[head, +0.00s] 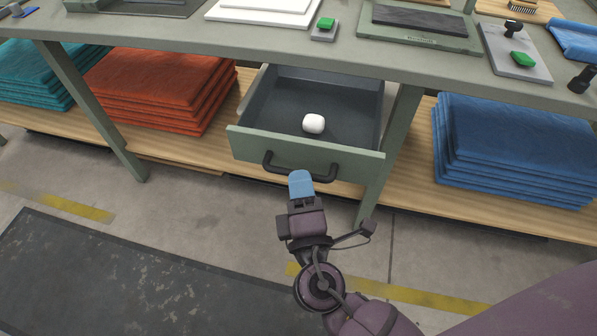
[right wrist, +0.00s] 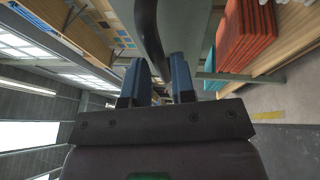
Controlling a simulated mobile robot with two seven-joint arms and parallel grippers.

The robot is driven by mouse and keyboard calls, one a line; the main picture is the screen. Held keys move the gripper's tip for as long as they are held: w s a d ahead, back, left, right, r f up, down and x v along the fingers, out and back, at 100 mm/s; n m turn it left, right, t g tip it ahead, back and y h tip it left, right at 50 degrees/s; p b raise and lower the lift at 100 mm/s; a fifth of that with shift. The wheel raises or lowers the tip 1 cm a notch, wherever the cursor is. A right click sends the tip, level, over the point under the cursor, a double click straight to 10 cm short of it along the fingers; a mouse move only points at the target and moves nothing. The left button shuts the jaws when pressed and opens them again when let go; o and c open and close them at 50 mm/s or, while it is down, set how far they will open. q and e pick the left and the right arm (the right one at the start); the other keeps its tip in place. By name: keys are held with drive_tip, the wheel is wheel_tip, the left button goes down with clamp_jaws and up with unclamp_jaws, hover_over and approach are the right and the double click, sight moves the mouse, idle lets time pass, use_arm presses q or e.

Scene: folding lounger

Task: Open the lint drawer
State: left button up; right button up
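The drawer (head: 305,152) is a grey-green box under the workbench, pulled out so that its dark inside shows. A small white rounded object (head: 313,123) lies in it. A dark bar handle (head: 325,177) is on its front; it also shows in the right wrist view (right wrist: 149,35). My right gripper (head: 301,182), with blue fingertips, is at the middle of the handle. In the right wrist view its two fingers (right wrist: 158,82) stand on either side of the bar and appear closed on it. The fingertips hide part of the handle. My left gripper is not in view.
The workbench top (head: 245,38) carries trays and tools. Folded orange cloths (head: 160,90) and teal cloths (head: 38,75) lie on the lower shelf to the left, blue cloths (head: 515,150) to the right. A bench leg (head: 393,135) stands just right of the drawer. The floor in front is clear.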

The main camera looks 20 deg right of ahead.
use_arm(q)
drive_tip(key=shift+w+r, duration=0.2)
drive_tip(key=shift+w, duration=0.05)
use_arm(e)
drive_tip(key=v, duration=0.8)
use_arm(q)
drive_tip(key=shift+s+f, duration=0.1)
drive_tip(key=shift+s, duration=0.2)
use_arm(e)
drive_tip(key=shift+s, duration=0.15)
